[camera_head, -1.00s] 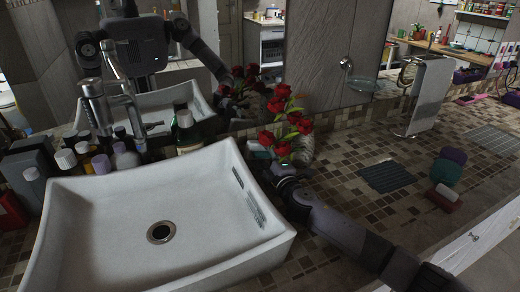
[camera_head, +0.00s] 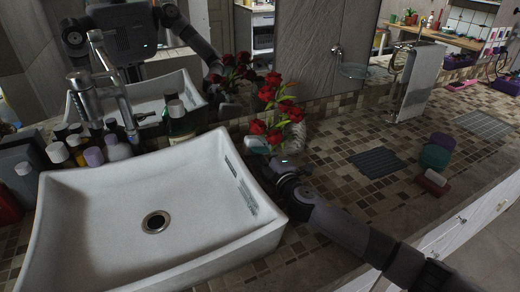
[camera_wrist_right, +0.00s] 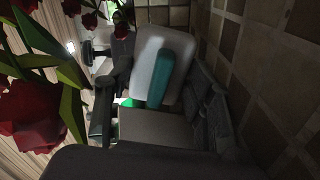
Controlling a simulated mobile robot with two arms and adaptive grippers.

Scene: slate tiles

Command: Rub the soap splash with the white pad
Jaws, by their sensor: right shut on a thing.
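The white pad (camera_wrist_right: 182,62), a pale rounded block with a teal strip (camera_wrist_right: 162,77), is in my right gripper (camera_wrist_right: 160,95) in the right wrist view. In the head view, my right gripper (camera_head: 270,160) is behind the sink's right rim, in front of the rose vase, and only a small pale part of the pad (camera_head: 256,143) shows. The gripper is shut on the pad. A grey speckled patch (camera_head: 247,197) marks the sink's inner right wall; I cannot tell whether it is the soap splash. My left gripper is out of view.
The white sink (camera_head: 100,225) fills the left. Bottles (camera_head: 180,122) stand behind it. Red roses (camera_head: 270,95) in a vase (camera_head: 296,137) crowd the right gripper. A dark ribbed mat (camera_head: 378,162), soaps (camera_head: 435,157) and a towel stand (camera_head: 418,85) are on the tiled counter at right.

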